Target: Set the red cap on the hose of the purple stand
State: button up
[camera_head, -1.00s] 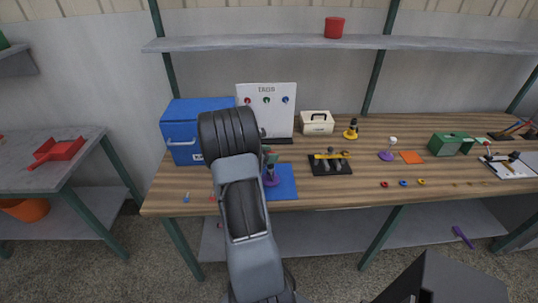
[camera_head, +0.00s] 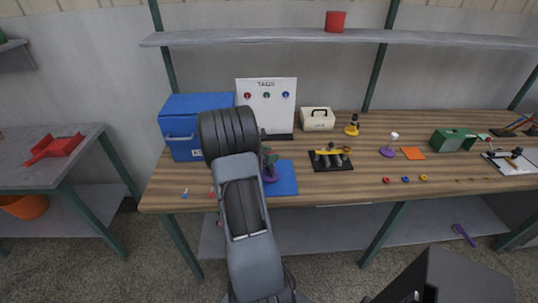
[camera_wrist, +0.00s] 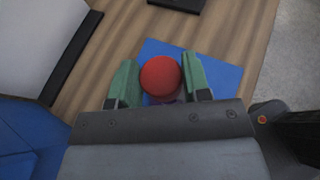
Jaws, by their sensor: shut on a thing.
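In the wrist view a round red cap (camera_wrist: 161,77) sits between the two green fingers of my gripper (camera_wrist: 160,82), which is shut on it. A blue mat (camera_wrist: 222,75) lies below, with a sliver of purple just under the cap. In the head view the purple stand (camera_head: 271,178) is on the blue mat (camera_head: 285,181), partly behind my arm. My gripper (camera_head: 269,160) is right above this stand. The cap hides the hose end in the wrist view, so I cannot tell whether cap and hose touch.
A blue cooler box (camera_head: 184,140) and a white tag board (camera_head: 266,104) stand behind my arm. Right of the mat is a black rack (camera_head: 330,166) with a yellow bar. Another purple-based item (camera_head: 387,152) and a yellow one (camera_head: 352,130) stand further right.

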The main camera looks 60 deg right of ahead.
jog(key=shift+f+b, duration=0.35)
jog(key=shift+f, duration=0.15)
jog(key=o, duration=1)
jog(key=shift+c, duration=0.2)
jog(key=v, duration=1.3)
jog(key=shift+w+a+r+b, duration=0.15)
jog(key=shift+w+a+b, duration=0.15)
jog(key=shift+b, duration=0.1)
